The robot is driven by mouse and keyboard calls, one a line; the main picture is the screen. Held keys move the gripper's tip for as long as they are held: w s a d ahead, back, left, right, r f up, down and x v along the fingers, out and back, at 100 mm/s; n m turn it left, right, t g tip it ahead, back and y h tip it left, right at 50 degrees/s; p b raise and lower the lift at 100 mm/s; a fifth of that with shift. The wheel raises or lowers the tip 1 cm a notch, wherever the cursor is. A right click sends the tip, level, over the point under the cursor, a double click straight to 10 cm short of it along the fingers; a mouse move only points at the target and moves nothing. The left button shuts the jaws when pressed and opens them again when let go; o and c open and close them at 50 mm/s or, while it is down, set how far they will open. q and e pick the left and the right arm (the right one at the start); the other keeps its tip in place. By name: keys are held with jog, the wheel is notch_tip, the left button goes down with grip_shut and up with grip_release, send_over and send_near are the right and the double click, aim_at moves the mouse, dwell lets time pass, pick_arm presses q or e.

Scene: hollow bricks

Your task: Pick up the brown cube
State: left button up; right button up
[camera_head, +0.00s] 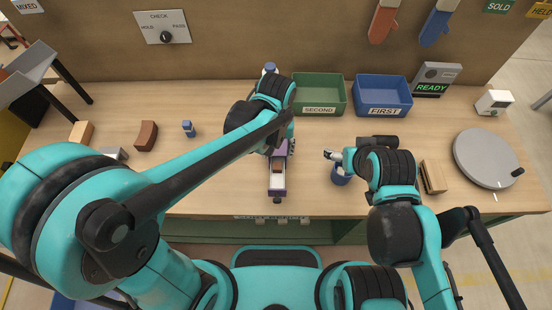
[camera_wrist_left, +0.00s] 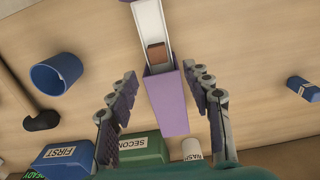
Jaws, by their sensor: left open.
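The brown cube (camera_wrist_left: 156,52) sits in the white channel of a purple-sided holder (camera_wrist_left: 166,98), seen in the left wrist view. In the head view it is a small reddish-brown patch (camera_head: 277,167) in the holder (camera_head: 277,185). My left gripper (camera_wrist_left: 161,78) is open, its two fingers spread either side of the holder's purple end, apart from the cube. In the head view my left wrist hides most of it. My right gripper (camera_head: 332,155) is by a blue cup (camera_head: 341,176); whether its fingers are open is too small to tell.
Blue FIRST bin (camera_head: 384,112) and green SECOND bin (camera_head: 319,111) stand behind. Left on the table are a tan block (camera_head: 81,132), a curved brown brick (camera_head: 146,135) and a small blue object (camera_head: 188,128). A grey turntable (camera_head: 485,158) and wooden pieces (camera_head: 433,176) are right.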

aim_at(277, 165)
pick_arm(q)
jog(key=f, duration=0.1)
jog(key=f+b, duration=0.1)
jog(key=shift+s+d+f, duration=0.1)
jog(key=shift+d+f, duration=0.1)
jog(key=shift+f, duration=0.2)
jog(key=f+b, duration=0.2)
jog(key=f, duration=0.3)
jog(key=shift+w, duration=0.2)
jog(key=shift+c, duration=1.3)
jog(key=c, duration=0.9)
